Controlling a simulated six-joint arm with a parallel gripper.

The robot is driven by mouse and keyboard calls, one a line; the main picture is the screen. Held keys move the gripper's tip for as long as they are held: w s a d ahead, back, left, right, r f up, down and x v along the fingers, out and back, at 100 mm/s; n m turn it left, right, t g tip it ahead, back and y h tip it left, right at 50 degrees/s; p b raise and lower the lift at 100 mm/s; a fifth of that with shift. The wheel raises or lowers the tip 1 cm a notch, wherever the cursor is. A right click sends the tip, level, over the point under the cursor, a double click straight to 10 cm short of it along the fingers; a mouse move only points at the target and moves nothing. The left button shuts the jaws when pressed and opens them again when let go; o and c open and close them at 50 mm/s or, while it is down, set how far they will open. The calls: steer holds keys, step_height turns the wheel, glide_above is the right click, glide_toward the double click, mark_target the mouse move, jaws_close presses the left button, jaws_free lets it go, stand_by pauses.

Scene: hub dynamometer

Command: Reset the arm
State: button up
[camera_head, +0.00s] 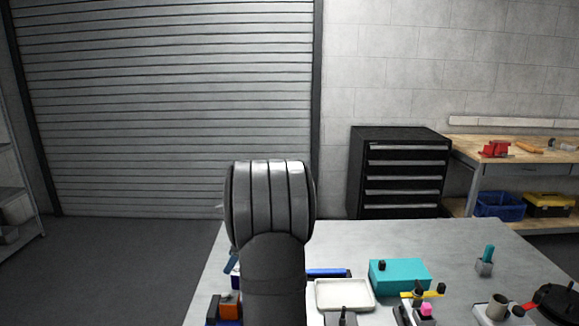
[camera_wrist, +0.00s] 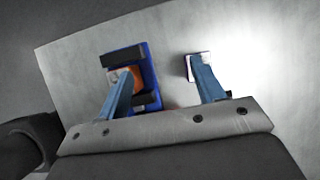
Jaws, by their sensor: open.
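My gripper (camera_wrist: 160,68) shows in the wrist view with its two blue-grey fingers spread well apart and nothing between them. Past the left finger is a blue and black fixture (camera_wrist: 147,62) with an orange part. Past the right finger is a small white and dark block (camera_wrist: 187,67), partly covered by the finger. Both lie on the pale tabletop. In the head view my arm stands upright in the middle and hides most of the gripper. The orange and blue fixture (camera_head: 229,307) shows at the arm's lower left.
On the grey table (camera_head: 460,245) are a white tray (camera_head: 344,294), a teal box (camera_head: 400,274), a blue bar (camera_head: 328,273), a teal-handled item in a holder (camera_head: 485,262) and a cup (camera_head: 497,306). A black drawer cabinet (camera_head: 400,175) and workbench (camera_head: 525,150) stand behind.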

steer(key=w+a+f, duration=0.3)
steer(key=a+f, duration=0.1)
steer(key=a, duration=0.2)
steer(key=shift+w+a, duration=0.15)
steer(key=shift+a, duration=0.2)
steer(key=shift+f, duration=0.1)
stand_by(1.0)
steer(key=shift+o, duration=1.4)
steer(key=o, duration=0.4)
steer(key=shift+d+r, duration=0.2)
steer(key=shift+r, duration=0.05)
steer(key=shift+o, duration=0.8)
steer(key=s+d+r+n+h, duration=0.2)
steer(key=s+d+r+n, duration=0.2)
steer(key=n, duration=0.6)
steer(key=d+r, duration=0.2)
steer(key=d, duration=0.1)
steer(key=shift+d+r+h, duration=0.3)
steer(key=shift+d+h, duration=0.1)
steer(key=s+d+r+n+h, duration=0.3)
steer(key=s+d+r+n, duration=0.15)
steer(key=d+n, duration=0.3)
step_height(320, 180, down, 9)
steer(key=shift+w, duration=0.35)
steer(key=shift+a+n, duration=0.1)
steer(key=shift+n, duration=0.15)
